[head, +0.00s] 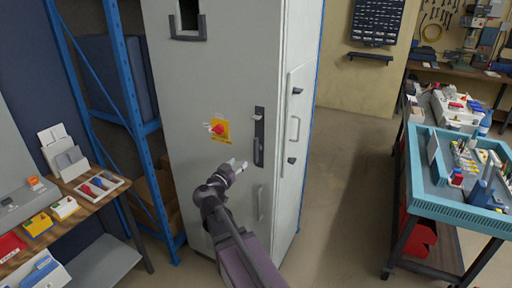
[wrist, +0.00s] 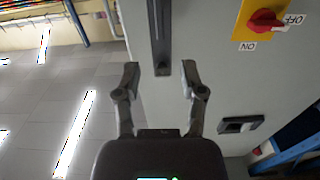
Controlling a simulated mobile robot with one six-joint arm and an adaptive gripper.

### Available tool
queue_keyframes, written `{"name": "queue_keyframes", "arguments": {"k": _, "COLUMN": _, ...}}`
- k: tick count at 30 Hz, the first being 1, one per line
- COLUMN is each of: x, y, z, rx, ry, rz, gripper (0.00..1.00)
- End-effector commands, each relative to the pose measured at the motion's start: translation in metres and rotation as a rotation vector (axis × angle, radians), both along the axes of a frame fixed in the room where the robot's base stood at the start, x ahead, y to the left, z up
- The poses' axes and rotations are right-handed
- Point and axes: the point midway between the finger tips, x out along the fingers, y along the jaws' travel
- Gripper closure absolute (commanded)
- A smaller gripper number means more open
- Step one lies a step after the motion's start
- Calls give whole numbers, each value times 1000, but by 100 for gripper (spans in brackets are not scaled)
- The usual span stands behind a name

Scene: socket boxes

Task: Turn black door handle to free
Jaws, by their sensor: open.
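The black door handle (head: 259,137) is a long upright strip on the front of the tall grey cabinet (head: 205,80). In the wrist view the black handle (wrist: 159,35) runs down from the top edge, and its end lies level with the fingertips. My gripper (head: 236,166) is in front of the cabinet, just left of the handle's lower end. In the wrist view my gripper (wrist: 161,69) is open, with one finger on each side of the line of the handle. Nothing is held between the fingers. I cannot tell how deep the fingers are relative to the handle.
A red rotary switch on a yellow plate (head: 219,131) is left of the handle. A smaller handle (head: 261,203) is below. A blue shelf rack (head: 133,100) stands left, beside a wooden bench (head: 90,200). A teal cart (head: 425,180) stands right, with open floor (head: 345,190) between.

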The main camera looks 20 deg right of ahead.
Motion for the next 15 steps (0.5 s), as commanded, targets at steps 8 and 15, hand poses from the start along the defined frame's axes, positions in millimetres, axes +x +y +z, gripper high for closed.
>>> {"name": "queue_keyframes", "arguments": {"k": 8, "x": 3, "y": -3, "z": 0, "rx": 0, "ry": 1, "rz": -1, "gripper": 47}}
{"name": "queue_keyframes", "arguments": {"k": 15, "x": 16, "y": -19, "z": 0, "rx": 1, "ry": 2, "rz": -2, "gripper": 47}}
